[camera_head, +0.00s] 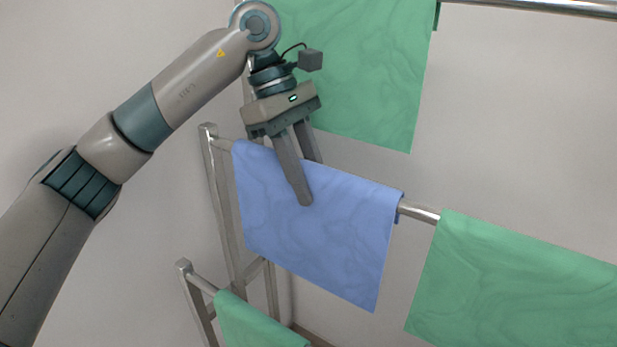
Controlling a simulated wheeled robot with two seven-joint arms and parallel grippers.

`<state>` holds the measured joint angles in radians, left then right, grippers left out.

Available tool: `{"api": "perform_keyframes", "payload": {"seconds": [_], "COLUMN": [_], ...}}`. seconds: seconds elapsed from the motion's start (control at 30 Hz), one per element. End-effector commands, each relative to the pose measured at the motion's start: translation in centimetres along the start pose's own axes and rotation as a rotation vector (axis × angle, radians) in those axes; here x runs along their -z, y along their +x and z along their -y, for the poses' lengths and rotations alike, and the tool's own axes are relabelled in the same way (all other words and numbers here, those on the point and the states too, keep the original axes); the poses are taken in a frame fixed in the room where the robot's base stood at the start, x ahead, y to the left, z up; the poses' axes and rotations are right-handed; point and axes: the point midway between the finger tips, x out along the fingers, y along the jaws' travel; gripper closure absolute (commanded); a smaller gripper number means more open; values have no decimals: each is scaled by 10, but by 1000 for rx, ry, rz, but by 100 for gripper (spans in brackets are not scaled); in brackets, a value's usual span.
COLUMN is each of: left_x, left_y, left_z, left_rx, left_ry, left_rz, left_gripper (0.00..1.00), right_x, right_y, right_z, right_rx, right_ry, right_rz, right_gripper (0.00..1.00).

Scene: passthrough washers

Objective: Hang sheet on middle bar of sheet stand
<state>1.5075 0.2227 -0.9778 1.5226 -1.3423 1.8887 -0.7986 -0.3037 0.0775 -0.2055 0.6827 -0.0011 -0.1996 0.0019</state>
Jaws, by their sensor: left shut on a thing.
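A blue sheet (325,232) drapes over the middle bar (418,212) of the metal sheet stand (222,200), toward the bar's left end. My left gripper (310,190) reaches down from above, with one finger in front of the blue sheet and the other behind its top edge. It is shut on the blue sheet at the fold along the bar. The rear fingertip is hidden behind the sheet. My right gripper is not in view.
A green sheet (365,75) hangs from the upper bar (540,7), behind my gripper. Another green sheet (520,285) hangs on the middle bar to the right, with a short bare stretch of bar between. A third green sheet (250,325) is on the lower front bar.

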Motion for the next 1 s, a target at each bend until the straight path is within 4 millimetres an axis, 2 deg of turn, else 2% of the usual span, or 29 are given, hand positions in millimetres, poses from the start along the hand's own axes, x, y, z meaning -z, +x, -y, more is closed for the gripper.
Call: {"api": "perform_keyframes", "payload": {"seconds": [0.2, 0.23, 0.3, 0.77, 0.87, 1.0], "left_x": [0, 0, 0, 0, 0, 0], "left_y": [0, 0, 0, -5, -12, -29], "left_z": [0, 0, 0, 0, 0, 0], "left_rx": [0, 0, 0, -1, -1, -2], "left_ry": [0, 0, 0, -1, -1, -1], "left_rz": [0, 0, 0, -1, -1, -1], "left_gripper": [100, 66, 49, 49, 49, 49], "right_x": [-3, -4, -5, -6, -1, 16], "right_y": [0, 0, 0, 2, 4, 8], "right_z": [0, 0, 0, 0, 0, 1], "right_rx": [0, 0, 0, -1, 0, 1], "right_ry": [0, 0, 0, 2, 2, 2], "right_rz": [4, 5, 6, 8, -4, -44], "right_gripper": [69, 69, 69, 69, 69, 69]}}
